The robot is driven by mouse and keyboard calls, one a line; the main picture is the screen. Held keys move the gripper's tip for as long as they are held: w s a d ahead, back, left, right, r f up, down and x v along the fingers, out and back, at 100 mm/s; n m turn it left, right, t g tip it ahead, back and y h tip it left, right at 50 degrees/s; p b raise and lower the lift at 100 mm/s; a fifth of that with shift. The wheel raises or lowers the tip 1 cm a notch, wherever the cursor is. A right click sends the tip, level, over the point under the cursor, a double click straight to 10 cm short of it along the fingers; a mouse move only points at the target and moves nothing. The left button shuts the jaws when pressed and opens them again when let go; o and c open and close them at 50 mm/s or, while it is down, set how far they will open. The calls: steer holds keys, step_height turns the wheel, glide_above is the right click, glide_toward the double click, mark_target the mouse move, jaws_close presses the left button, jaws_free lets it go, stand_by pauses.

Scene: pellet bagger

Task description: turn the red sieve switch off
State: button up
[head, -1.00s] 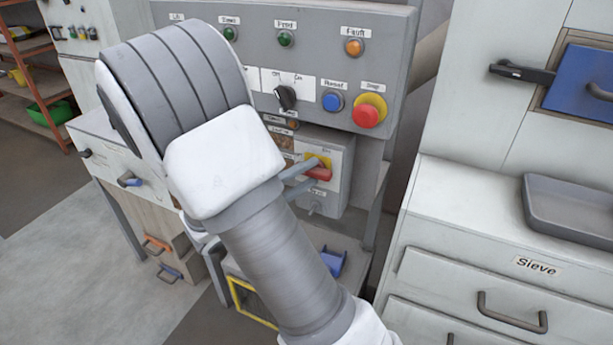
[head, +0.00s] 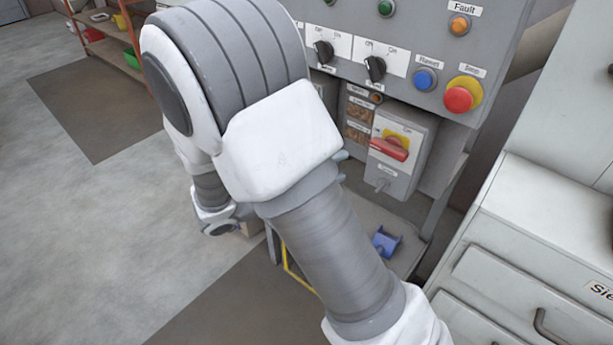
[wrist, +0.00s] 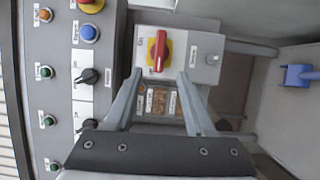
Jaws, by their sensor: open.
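The red sieve switch (head: 388,149) is a red handle on a yellow plate, on a grey box under the control panel. Its handle lies roughly level in the head view; in the wrist view the red handle (wrist: 164,50) runs up and down the picture. My gripper (wrist: 158,76) is open and empty. Its two fingertips are spread to either side of the handle's near end, and seem apart from it. In the head view my arm hides most of the gripper; only fingertips (head: 341,165) show, left of the switch box.
The panel above carries black knobs (head: 375,68), a blue button (head: 424,79) and a red stop button (head: 459,99). A grey drawer cabinet (head: 540,250) stands at right. A blue bracket (head: 385,242) sits below the box.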

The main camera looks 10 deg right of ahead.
steer(key=v, duration=0.6)
stand_by(0.3)
steer(key=s+d+r+m+g+y+p, duration=0.35)
steer(key=s+d+r+g+y, duration=0.25)
steer(key=s+d+y, duration=0.3)
steer(key=s+a+r+t+y+p, duration=0.2)
steer(key=r+t+y, duration=0.1)
steer(key=r+y, duration=0.1)
steer(key=s+a+r+t+y+p, duration=0.2)
steer(key=s+r+t+y, duration=0.1)
steer(key=r, duration=0.3)
steer(key=shift+t+y+p, duration=0.3)
steer(key=shift+y+p, duration=0.1)
steer(key=shift+y, duration=0.3)
